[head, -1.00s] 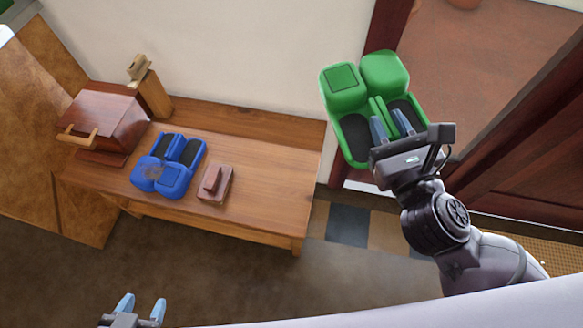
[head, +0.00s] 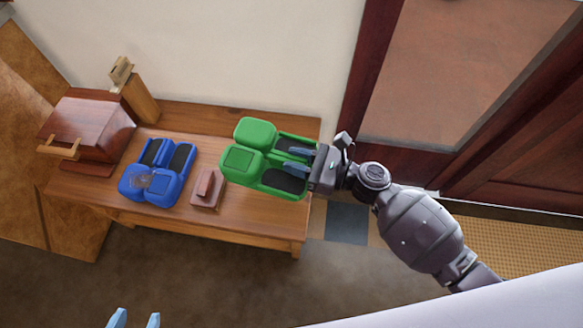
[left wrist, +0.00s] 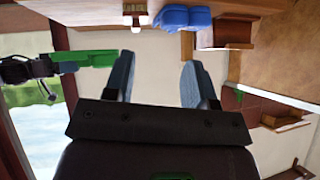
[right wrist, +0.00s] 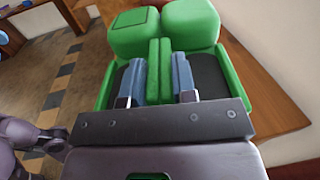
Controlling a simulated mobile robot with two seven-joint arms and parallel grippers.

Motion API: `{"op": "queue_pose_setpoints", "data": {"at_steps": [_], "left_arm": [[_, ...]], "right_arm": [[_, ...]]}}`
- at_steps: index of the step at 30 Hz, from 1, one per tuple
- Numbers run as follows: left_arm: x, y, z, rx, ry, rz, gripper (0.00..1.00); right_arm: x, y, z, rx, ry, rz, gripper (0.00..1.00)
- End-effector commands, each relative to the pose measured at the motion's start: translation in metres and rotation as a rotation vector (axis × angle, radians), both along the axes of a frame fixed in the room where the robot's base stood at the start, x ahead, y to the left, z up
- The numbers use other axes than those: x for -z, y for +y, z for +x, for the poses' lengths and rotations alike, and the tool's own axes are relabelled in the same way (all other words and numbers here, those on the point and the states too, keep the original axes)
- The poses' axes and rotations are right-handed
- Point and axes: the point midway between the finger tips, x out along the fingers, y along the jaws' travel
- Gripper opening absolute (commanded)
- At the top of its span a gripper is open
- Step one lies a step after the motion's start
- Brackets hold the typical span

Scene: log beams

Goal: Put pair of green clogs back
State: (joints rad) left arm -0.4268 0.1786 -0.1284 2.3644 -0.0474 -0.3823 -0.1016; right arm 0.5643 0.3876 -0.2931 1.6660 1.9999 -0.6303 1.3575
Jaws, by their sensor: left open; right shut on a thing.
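The pair of green clogs (head: 247,160) is held by my right gripper (head: 301,160) over the right part of the wooden bench (head: 225,230). In the right wrist view the fingers are shut on the inner walls between the two green clogs (right wrist: 160,35), with the toes pointing away. Whether the clogs touch the bench cannot be told. My left gripper (head: 133,319) is open and empty at the bottom edge of the head view, away from the bench. In the left wrist view its fingers (left wrist: 157,80) stand apart with nothing between them.
Blue clogs (head: 158,172) sit on the bench left of the green pair. A small brush-like block (head: 207,188) lies between them. A reddish wooden box (head: 88,125) and a wooden post (head: 138,92) stand at the bench's left end. A dark red door frame (head: 370,80) is to the right.

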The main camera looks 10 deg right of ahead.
Motion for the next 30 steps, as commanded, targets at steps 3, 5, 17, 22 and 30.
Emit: {"op": "queue_pose_setpoints", "data": {"at_steps": [3, 5, 17, 22, 30], "left_arm": [[0.0, 0.0, 0.0, 0.004, -0.001, 0.003, 0.51], [-0.001, 0.0, 0.001, 0.006, -0.005, 0.004, 0.51], [0.005, -0.001, -0.001, 0.008, -0.017, -0.008, 0.51], [0.006, 0.001, 0.001, -0.009, -0.062, -0.027, 0.51], [0.007, 0.004, 0.001, -0.026, -0.119, -0.054, 0.51]], "right_arm": [[0.016, 0.006, -0.003, -0.083, 0.012, 0.008, 0.0], [0.021, 0.008, -0.004, -0.115, 0.015, 0.009, 0.0], [0.046, 0.011, -0.009, -0.167, 0.027, 0.012, 0.0], [0.064, 0.011, -0.01, -0.166, 0.029, 0.012, 0.0], [0.087, 0.011, -0.01, -0.166, 0.027, 0.012, 0.0]]}}
